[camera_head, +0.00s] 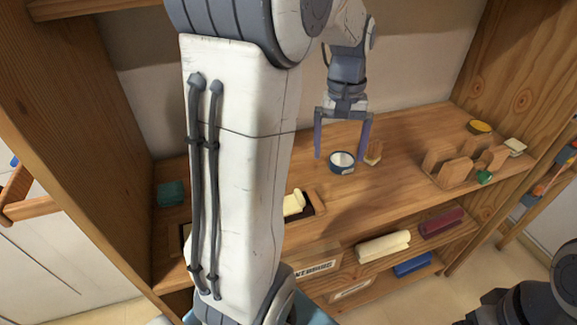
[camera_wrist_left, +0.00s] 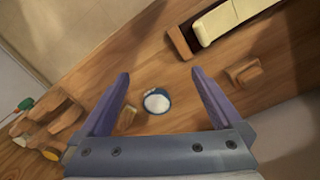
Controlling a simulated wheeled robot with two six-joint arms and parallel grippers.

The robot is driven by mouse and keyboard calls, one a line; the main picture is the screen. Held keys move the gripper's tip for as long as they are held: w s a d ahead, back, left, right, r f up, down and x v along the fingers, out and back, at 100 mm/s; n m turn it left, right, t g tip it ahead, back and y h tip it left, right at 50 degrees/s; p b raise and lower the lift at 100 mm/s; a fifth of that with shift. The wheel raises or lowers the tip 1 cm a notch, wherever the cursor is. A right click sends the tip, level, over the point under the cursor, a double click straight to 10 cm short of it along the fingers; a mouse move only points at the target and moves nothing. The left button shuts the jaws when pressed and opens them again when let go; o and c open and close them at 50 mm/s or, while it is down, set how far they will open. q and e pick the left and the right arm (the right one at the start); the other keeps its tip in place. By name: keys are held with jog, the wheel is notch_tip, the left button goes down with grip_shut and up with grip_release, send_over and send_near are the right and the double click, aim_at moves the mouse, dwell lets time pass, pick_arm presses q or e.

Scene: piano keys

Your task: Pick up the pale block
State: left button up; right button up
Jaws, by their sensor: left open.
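A pale cream block (camera_head: 293,203) lies in a dark-lined wooden tray (camera_head: 312,201), partly hidden behind my left arm.
A wooden rack (camera_head: 455,168), a green piece (camera_head: 484,177), a yellow dish (camera_head: 480,127) and a whitish block (camera_head: 515,146) are at the right. A teal block (camera_head: 171,193) is at the left. Wooden side walls bound the shelf; its middle right is clear.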

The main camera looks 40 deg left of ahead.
pick_arm(q)
jog(key=s+a+n+b, duration=0.1)
jog(key=a+n, duration=0.1)
jog(key=a, duration=0.4)
jog(key=s+a+f+n+b, duration=0.1)
jog(key=s+a+n, duration=0.1)
jog(key=a, duration=0.4)
jog(key=s+a+f+n+b, duration=0.1)
jog(key=s+a, duration=0.1)
jog(key=a, duration=0.4)
jog(key=shift+a+f+n+y+b, duration=0.15)
jog(key=shift+f+n+y+b, duration=0.15)
jog(key=shift+n+b, duration=0.1)
jog(key=f, duration=0.4)
jog(key=shift+s+a+b, duration=0.3)
jog(key=shift+a, duration=0.05)
jog(key=shift+f+b, duration=0.35)
jog(key=shift+f, duration=2.8)
jog(key=shift+r, duration=0.1)
jog(key=c, duration=1.4)
pick_arm(e)
notch_tip(320, 180, down, 6)
jog(key=s+a, duration=0.1)
jog(key=a, duration=0.1)
jog(key=shift+s+a+f, duration=0.2)
jog(key=shift+s+f, duration=0.05)
jog(key=shift+s, duration=0.05)
pick_arm(q)
jog(key=shift+r, duration=0.1)
